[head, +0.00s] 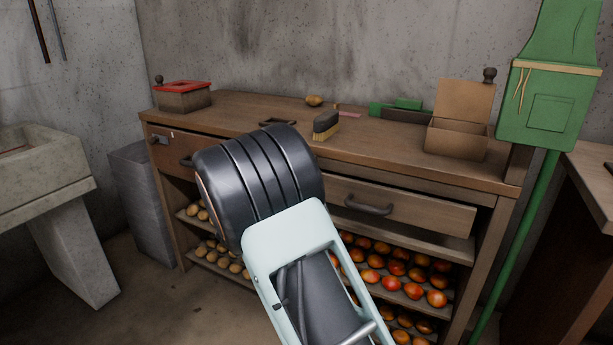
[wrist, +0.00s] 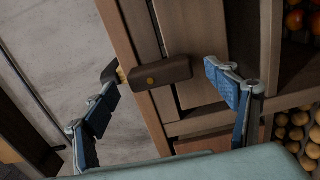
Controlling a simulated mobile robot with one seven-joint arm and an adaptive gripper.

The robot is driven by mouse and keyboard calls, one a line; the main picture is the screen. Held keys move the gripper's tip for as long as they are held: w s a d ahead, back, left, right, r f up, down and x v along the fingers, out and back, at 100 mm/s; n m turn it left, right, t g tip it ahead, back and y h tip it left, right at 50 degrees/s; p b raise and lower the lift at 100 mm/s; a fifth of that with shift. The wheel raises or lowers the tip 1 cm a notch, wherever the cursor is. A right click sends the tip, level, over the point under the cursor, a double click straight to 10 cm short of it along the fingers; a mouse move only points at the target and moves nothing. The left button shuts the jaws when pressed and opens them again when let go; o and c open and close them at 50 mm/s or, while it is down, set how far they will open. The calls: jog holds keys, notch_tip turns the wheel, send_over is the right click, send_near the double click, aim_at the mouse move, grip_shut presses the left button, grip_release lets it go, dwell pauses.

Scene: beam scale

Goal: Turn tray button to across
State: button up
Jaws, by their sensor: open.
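The likely tray button is a dark brown wooden block (wrist: 176,70) with a round brass screw head, in the middle of the wrist view. It lies crosswise to the long wooden board behind it, over the seam beside a recessed panel. My gripper (wrist: 162,79) is open, with one blue-padded finger to the left of the block and one to the right. The block shows in the gap, with no finger visibly touching it. In the head view my arm hides the gripper; a small dark fitting shows at the left drawer's end (head: 158,138).
The wooden bench (head: 230,105) carries a red-rimmed box (head: 183,95), a brush (head: 326,124) and an open box (head: 458,137). Shelves below hold potatoes and red fruit. A dark piece with a yellow tip (wrist: 112,73) is close to the left finger. A stone sink stands at left.

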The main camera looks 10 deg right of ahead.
jog(key=v, duration=1)
jog(key=shift+s+a, duration=0.2)
jog(key=shift+s, duration=0.05)
